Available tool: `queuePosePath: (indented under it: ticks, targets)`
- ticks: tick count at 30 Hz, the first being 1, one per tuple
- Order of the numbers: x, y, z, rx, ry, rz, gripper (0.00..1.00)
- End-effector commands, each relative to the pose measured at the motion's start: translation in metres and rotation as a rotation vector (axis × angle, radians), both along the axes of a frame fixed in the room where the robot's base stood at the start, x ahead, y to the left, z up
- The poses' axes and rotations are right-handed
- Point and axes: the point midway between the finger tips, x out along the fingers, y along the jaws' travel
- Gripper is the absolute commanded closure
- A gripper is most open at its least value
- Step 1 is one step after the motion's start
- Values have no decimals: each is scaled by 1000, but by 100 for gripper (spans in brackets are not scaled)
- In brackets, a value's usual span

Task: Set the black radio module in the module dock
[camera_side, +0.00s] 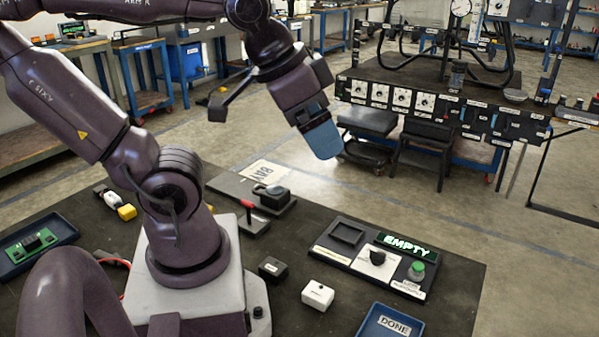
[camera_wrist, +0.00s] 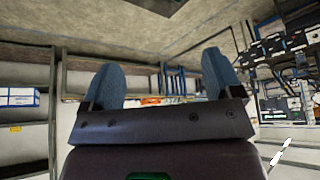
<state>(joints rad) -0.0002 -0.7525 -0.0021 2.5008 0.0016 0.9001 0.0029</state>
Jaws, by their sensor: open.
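A small black box (camera_side: 272,268), which looks like the radio module, lies on the dark table beside my arm's base. A white box (camera_side: 317,296) of similar size lies to its right. The panel with a square, empty-looking recess (camera_side: 346,235) looks like the module dock; its display (camera_side: 406,246) reads EMPTY. My gripper (camera_side: 322,142) is raised well above the table, beyond the dock and apart from both boxes. In the wrist view, my gripper (camera_wrist: 162,75) shows two blue fingers spread apart with nothing between them. The boxes and dock are not recognisable in the wrist view.
The dock panel also carries a black knob (camera_side: 377,257) and a green button (camera_side: 417,267). A blue DONE tray (camera_side: 388,322) is at the front right. A red-handled lever (camera_side: 249,212) and a black device (camera_side: 272,195) stand behind the black box. A blue tray (camera_side: 62,232) holds a green board.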

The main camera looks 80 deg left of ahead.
Motion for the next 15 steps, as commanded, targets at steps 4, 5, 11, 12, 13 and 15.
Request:
queuePosePath:
  ticks: [4, 5, 11, 12, 13, 15]
  targets:
    - [0, 0, 0, 0, 1, 1, 15]
    - [0, 0, 0, 0, 1, 1, 15]
    - [1, 0, -1, -3, 6, -1, 15]
    - [1, -1, -4, -3, 19, -2, 15]
    - [2, -1, -7, -6, 34, -2, 15]
    - [5, 2, -18, -19, 91, 8, 15]
